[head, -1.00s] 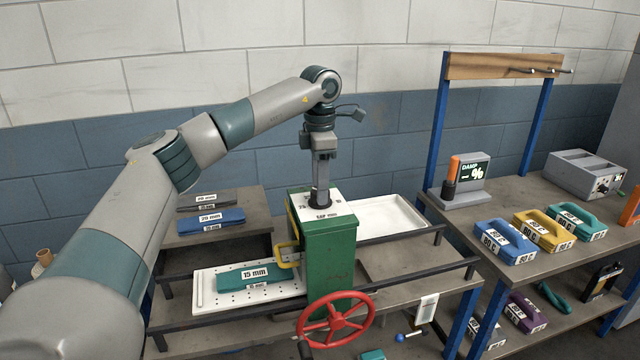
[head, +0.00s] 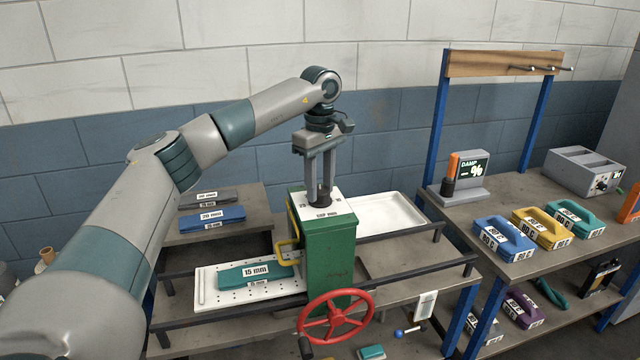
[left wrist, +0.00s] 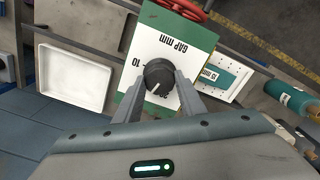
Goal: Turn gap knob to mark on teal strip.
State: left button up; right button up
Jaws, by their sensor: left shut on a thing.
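The gap knob (left wrist: 159,78) is a black round knob with a white pointer line, on a white plate (left wrist: 194,40) marked "GAP mm" on top of the green machine (head: 329,245). In the left wrist view its pointer slants down and left; a "10" shows left of it, and other marks are partly hidden. My left gripper (head: 321,196) points down from above and is shut on the knob, one finger on each side. The teal strip (head: 249,275), labelled "15 mm", lies on the white perforated tray (head: 207,291) left of the machine. My right gripper is out of view.
A red handwheel (head: 336,318) is on the machine's front and a yellow handle (head: 284,250) on its left side. An empty white tray (head: 420,222) lies behind right. Blue and grey strips (head: 211,219) lie behind left. Coloured blocks (head: 503,238) stand on the right bench.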

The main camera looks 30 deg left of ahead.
pick_arm(q)
jog(key=shift+r+m, duration=0.15)
jog(key=shift+m, duration=1.35)
jog(key=o, duration=1)
jog(key=shift+o, duration=0.2)
jog(key=shift+r, duration=0.45)
notch_tip(320, 180, up, 7)
jog(key=shift+f+b, duration=0.1)
jog(key=shift+b, duration=0.95)
notch_tip(320, 180, up, 8)
send_over(320, 190)
jog(key=shift+r+p, duration=0.3)
jog(key=shift+r, duration=0.5)
